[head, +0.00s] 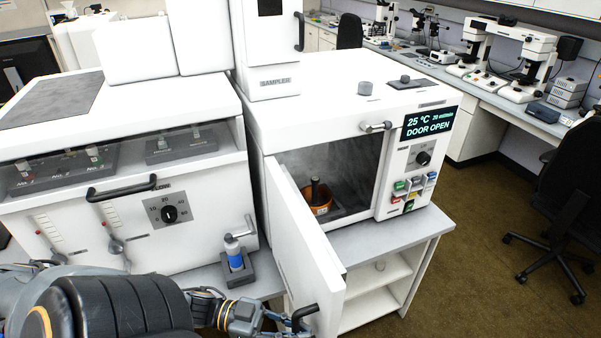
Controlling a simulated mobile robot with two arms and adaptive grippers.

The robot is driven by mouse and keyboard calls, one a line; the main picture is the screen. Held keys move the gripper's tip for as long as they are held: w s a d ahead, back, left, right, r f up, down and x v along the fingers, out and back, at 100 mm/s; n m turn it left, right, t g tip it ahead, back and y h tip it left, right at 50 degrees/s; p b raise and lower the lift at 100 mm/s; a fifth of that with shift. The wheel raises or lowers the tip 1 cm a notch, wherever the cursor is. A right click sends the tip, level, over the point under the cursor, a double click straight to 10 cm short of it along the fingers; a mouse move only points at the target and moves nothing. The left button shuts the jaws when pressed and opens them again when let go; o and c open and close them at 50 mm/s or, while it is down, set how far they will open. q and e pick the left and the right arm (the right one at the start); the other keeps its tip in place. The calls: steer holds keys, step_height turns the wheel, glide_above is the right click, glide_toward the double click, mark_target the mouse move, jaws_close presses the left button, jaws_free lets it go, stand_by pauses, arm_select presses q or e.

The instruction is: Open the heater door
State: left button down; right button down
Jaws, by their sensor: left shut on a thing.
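The white heater (345,95) stands right of centre in the head view. Its white door (302,240) is swung open toward me and to the left, showing the dark chamber with an orange round part (320,201) inside. The display (430,123) reads 25 °C and DOOR OPEN. My left gripper (290,322) is at the bottom edge of the view, shut on the black door handle (305,313) near the door's free edge. The fingertips are partly cut off by the frame. My right gripper is not in view.
A white gas-control unit (200,195) stands to the left. The bench (415,232) has open shelves below. A black chair (565,195) and open floor lie to the right.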

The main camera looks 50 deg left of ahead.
arm_select(q)
steer(key=c, duration=1.3)
jaws_free()
steer(key=shift+w+a, duration=0.15)
steer(key=shift+a, duration=0.05)
steer(key=shift+c, duration=0.2)
steer(key=v, duration=1.2)
steer(key=shift+f, duration=0.1)
